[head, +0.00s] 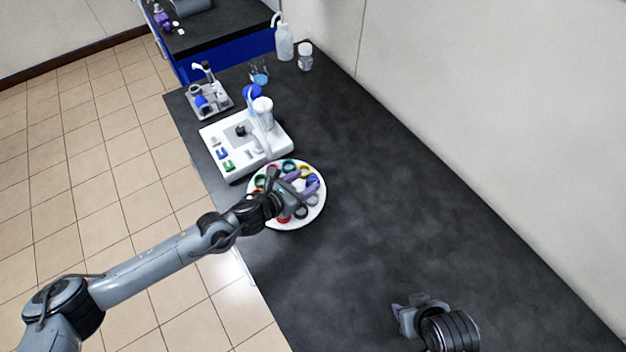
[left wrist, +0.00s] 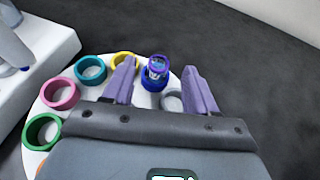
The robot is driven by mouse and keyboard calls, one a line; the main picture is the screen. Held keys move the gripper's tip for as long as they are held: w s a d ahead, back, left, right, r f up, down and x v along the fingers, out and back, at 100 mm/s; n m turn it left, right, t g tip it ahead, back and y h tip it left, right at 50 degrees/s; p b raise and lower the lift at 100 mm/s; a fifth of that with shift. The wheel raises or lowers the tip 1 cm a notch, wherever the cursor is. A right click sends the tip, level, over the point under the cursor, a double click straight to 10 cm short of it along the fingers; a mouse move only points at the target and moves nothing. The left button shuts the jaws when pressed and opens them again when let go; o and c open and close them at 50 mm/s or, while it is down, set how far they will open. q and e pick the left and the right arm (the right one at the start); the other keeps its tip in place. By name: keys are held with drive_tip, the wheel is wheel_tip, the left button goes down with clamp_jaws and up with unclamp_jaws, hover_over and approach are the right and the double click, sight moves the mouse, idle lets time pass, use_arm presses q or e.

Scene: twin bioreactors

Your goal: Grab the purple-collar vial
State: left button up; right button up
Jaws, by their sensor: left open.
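The purple-collar vial (left wrist: 158,66) stands in the left wrist view, its purple-blue rim around a clear top. It appears to stand in or just beside a blue ring (left wrist: 151,86) on a round white tray (head: 307,217). My left gripper (head: 302,183) is over the tray, its purple fingers open. In the left wrist view the gripper (left wrist: 160,82) has one finger on each side of the vial's line, with nothing visibly clamped. In the head view the gripper partly hides the tray's middle. My right gripper (head: 398,311) is at the lower right, apart from the tray; its jaw gap is unclear.
Other coloured rings, including green (left wrist: 42,131), pink (left wrist: 60,93) and teal (left wrist: 90,69), surround the tray. A white instrument (head: 246,140) stands close behind it. A bottle (head: 284,42) and jar (head: 305,57) are at the far end. The black bench right of the tray is clear.

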sight(311, 178)
use_arm(q)
drive_tip(key=shift+x, duration=2.55)
drive_tip(key=shift+f, duration=0.1)
drive_tip(key=shift+a, duration=0.1)
drive_tip(key=c, duration=1)
